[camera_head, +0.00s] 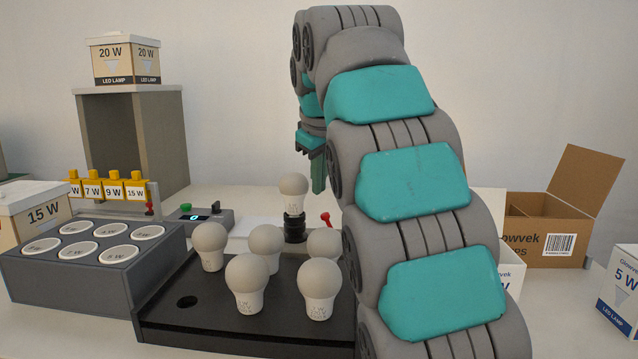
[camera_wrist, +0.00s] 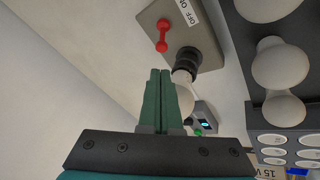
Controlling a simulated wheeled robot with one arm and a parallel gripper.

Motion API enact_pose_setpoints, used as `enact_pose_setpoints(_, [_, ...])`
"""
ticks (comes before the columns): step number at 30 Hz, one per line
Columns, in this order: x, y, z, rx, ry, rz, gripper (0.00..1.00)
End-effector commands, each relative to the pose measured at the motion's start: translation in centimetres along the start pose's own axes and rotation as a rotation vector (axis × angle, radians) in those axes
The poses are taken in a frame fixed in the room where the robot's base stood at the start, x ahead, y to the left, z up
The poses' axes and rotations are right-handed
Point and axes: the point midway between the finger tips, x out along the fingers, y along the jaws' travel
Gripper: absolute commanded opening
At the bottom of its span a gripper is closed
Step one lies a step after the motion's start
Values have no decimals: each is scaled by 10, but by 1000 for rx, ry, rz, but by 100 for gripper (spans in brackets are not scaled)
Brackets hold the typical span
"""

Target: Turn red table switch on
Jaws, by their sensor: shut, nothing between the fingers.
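The red switch (camera_head: 326,219) stands on a table unit beside a black socket (camera_head: 295,228) holding a white bulb (camera_head: 293,186). In the wrist view the red switch (camera_wrist: 162,36) shows on a grey-beige plate (camera_wrist: 208,42) with an OFF/ON label (camera_wrist: 188,12). I cannot tell which side its lever is on. My gripper (camera_wrist: 160,72) is shut and empty, its green fingertips pointing toward the plate. In the head view my gripper (camera_head: 318,188) is above and behind the switch, apart from it, partly hidden by my arm.
A black tray (camera_head: 217,322) with several white bulbs stands in front. A grey block with round slots (camera_head: 150,279) is left, near a small display box with a green button (camera_head: 200,215). An open cardboard box (camera_head: 530,250) stands right.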

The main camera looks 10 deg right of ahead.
Motion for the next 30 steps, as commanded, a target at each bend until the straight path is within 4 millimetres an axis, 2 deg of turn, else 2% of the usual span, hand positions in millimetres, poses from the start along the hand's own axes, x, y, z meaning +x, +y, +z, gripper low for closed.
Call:
enact_pose_setpoints(15, [60,-1,0,0,-2,-1,0])
enact_pose_setpoints(22, [72,-1,1,0,-2,-1,0])
enact_pose_setpoints(30, [73,0,0,0,-1,-1,0])
